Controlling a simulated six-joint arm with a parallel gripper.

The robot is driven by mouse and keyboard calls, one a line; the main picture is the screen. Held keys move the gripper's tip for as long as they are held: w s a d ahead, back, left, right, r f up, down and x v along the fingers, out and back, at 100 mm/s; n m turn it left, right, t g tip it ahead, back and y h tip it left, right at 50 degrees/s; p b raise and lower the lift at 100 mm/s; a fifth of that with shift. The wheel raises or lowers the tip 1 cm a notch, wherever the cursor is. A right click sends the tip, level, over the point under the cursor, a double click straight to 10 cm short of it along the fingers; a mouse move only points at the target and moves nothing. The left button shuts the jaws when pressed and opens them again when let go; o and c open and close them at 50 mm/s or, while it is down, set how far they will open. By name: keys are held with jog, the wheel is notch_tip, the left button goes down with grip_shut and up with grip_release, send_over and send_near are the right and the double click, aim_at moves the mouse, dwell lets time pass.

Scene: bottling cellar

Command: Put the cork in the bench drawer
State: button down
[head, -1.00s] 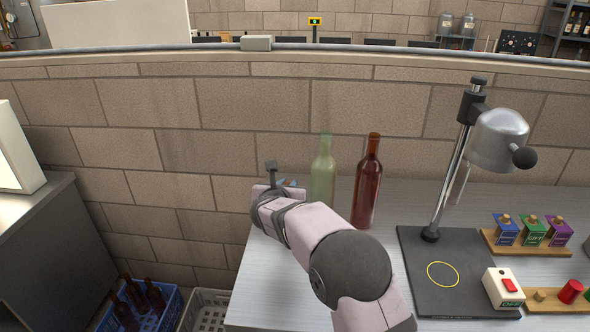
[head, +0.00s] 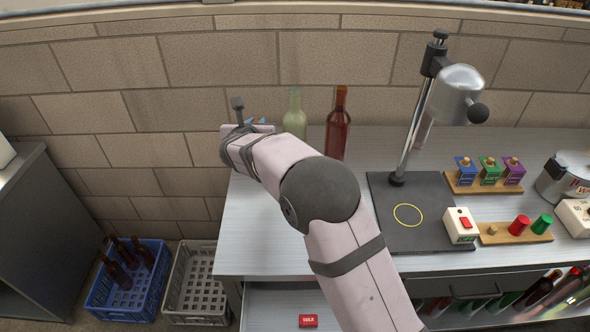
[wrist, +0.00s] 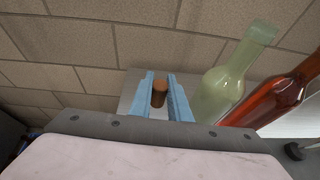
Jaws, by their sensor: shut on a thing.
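The brown cork (wrist: 159,93) sits between the two blue fingers of my gripper (wrist: 160,82) in the wrist view. My gripper is shut on it, above the left back part of the bench. The bench drawer (head: 270,304) is pulled open under the bench's front edge. A red block marked WAX (head: 308,321) lies in it. My arm and the picture's lower edge hide part of the drawer.
A pale green bottle (head: 294,118) and a red-brown bottle (head: 338,128) stand right of my gripper. A lamp stand (head: 405,130) and wooden racks (head: 470,188) are further right. A blue crate (head: 150,291) and a grey crate (head: 196,294) stand on the floor at left.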

jog(key=s+a+r+n+y+b, duration=0.1)
jog(key=s+a+r+y+b, duration=0.2)
jog(key=a+r, duration=0.35)
jog(key=s+a+f+n+b, duration=0.1)
jog(key=s+a+f+b, duration=0.1)
jog(key=s, duration=0.6)
jog(key=shift+s+d+f+m+h+b, duration=0.3)
jog(key=shift+s+d+f+m+h, duration=1)
jog(key=shift+s+d+f, duration=2.1)
jog(key=shift+s+d+f+m+h+b, duration=0.3)
jog(key=shift+s+d+f+m+h, duration=1.05)
jog(key=shift+d, duration=3.35)
jog(key=shift+n+h, duration=0.25)
jog(key=shift+n, duration=0.2)
jog(key=shift+s+f, duration=0.2)
jog(key=shift+f, duration=1.65)
jog(key=shift+s+f, duration=0.2)
jog(key=shift+f, duration=1.6)
jog(key=shift+s+f, duration=0.2)
jog(key=shift+f, duration=1.65)
jog(key=shift+f+b, duration=0.15)
jog(key=shift+b, duration=0.3)
jog(key=c, duration=1.7)
grip_release()
jog(key=shift+o, duration=0.2)
